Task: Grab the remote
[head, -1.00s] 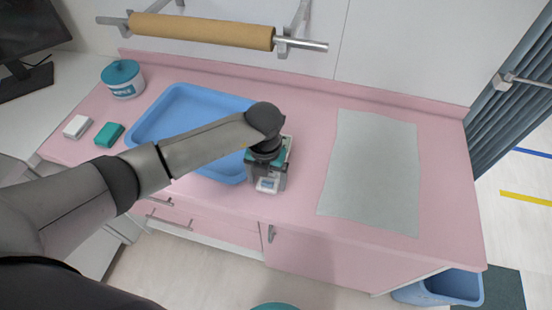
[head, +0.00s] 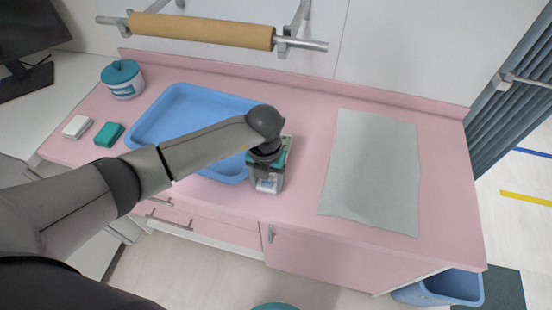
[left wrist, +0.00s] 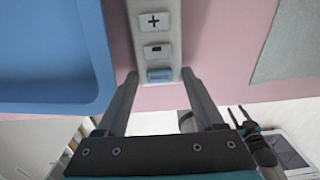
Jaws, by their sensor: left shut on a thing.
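The remote (left wrist: 157,38) is a pale bar with plus, minus and blue buttons. In the left wrist view it lies between the two fingers of my left gripper (left wrist: 160,82), which is shut on its sides. In the head view my left gripper (head: 267,187) points down at the front of the pink counter, just right of the blue tray. It hides most of the remote there. My right gripper (left wrist: 238,115) shows small in the left wrist view, low at the right, its fingers apart and empty.
The blue tray (head: 147,128) is close on the left of the gripper. A grey-green sheet (head: 372,170) lies to the right on the pink counter (head: 440,180). A white box (head: 76,126), a teal box (head: 109,134) and a lidded tub (head: 122,80) stand at the left.

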